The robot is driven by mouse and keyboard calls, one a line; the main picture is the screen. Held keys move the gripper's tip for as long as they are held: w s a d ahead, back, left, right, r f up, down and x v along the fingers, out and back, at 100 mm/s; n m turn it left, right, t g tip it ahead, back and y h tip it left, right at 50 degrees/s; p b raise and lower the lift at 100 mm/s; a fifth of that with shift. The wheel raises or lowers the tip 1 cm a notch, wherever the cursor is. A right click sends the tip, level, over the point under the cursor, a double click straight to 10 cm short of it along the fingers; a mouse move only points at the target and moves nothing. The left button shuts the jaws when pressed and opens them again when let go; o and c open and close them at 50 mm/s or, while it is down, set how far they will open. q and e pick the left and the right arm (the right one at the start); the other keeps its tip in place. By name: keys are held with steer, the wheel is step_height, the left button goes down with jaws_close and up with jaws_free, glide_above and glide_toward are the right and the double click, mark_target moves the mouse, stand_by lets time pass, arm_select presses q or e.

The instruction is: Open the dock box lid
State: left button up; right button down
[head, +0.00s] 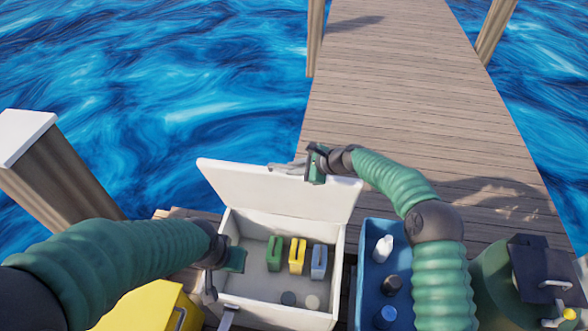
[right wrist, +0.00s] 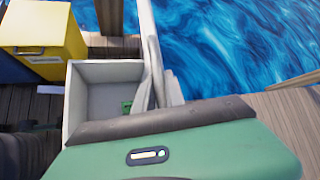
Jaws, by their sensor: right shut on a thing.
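The white dock box (head: 338,248) stands on the dock with its lid (head: 275,192) raised and leaning back, so the inside shows. My right gripper (head: 290,167) is at the lid's top edge, shut on the lid. The right wrist view shows its grey fingers (right wrist: 155,80) at the box's edge, with the box (right wrist: 95,70) open beside them. Exactly how the fingers meet the lid is partly hidden. My left gripper (head: 225,272) is low at the box's left wall; its fingertips are too unclear to tell their opening.
Inside the box stand green, yellow and blue-grey items (head: 297,255). A blue crate (head: 370,285) with bottles is to the right, a yellow box (head: 150,305) at lower left. A post (head: 60,170) rises at left. The planked dock (head: 400,100) runs back between water.

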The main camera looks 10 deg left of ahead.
steer(key=shift+f, duration=0.1)
steer(key=c, duration=1.4)
jaws_free()
steer(key=b+v, duration=0.1)
steer(key=v, duration=1.5)
steer(key=shift+d+b, duration=0.35)
steer(key=shift+b, duration=0.05)
